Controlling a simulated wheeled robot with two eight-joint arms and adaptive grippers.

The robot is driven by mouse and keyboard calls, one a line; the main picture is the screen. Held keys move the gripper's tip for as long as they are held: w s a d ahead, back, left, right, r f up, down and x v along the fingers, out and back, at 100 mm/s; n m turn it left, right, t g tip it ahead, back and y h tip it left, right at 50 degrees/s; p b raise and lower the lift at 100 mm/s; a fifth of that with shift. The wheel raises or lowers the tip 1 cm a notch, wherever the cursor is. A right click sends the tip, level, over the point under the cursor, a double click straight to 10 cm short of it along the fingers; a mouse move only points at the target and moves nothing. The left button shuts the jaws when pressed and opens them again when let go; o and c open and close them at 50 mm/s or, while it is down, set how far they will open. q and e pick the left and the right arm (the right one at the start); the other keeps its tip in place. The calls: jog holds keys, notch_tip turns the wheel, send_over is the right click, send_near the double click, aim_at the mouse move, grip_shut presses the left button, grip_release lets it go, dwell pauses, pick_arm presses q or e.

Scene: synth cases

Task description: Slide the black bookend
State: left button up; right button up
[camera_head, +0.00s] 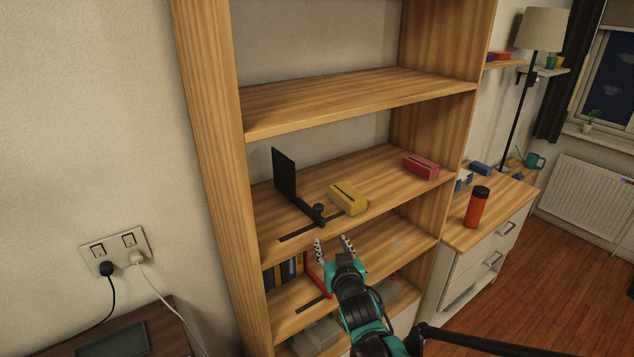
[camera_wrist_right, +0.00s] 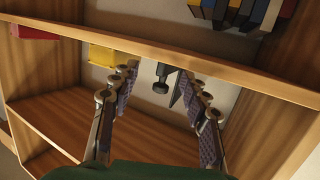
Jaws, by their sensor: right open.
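The black bookend (camera_head: 285,175) stands upright on the middle shelf, its plate at the left and its foot reaching forward to a round knob near the front edge. The wrist view shows its knob (camera_wrist_right: 160,87) between my open fingers as seen, with part of the plate behind. My right gripper (camera_head: 334,243) is open and empty in front of the shelf, below and apart from the knob. My left gripper is not in view.
A yellow box (camera_head: 348,199) sits just right of the bookend, and a red box (camera_head: 421,166) farther right. A dark slot (camera_head: 297,235) runs along the front of this shelf. Books (camera_head: 284,272) and a red bookend (camera_head: 318,276) stand on the shelf below. The upper shelf (camera_head: 360,100) hangs overhead.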

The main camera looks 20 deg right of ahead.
aim_at(320, 210)
jog(key=w+r, duration=0.1)
jog(key=w+r+t+p, duration=0.1)
jog(key=w+r, duration=0.1)
jog(key=w+r+t+p, duration=0.1)
jog(key=shift+w+a+r+n+y, duration=0.2)
jog(key=shift+w+a+n+y, duration=0.1)
jog(key=shift+w+a+y, duration=0.1)
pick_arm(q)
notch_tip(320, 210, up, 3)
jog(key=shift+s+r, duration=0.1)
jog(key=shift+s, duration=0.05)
pick_arm(e)
jog(key=w, duration=0.6)
jog(key=shift+w+d, duration=0.15)
jog(key=shift+w, duration=0.1)
grip_shut()
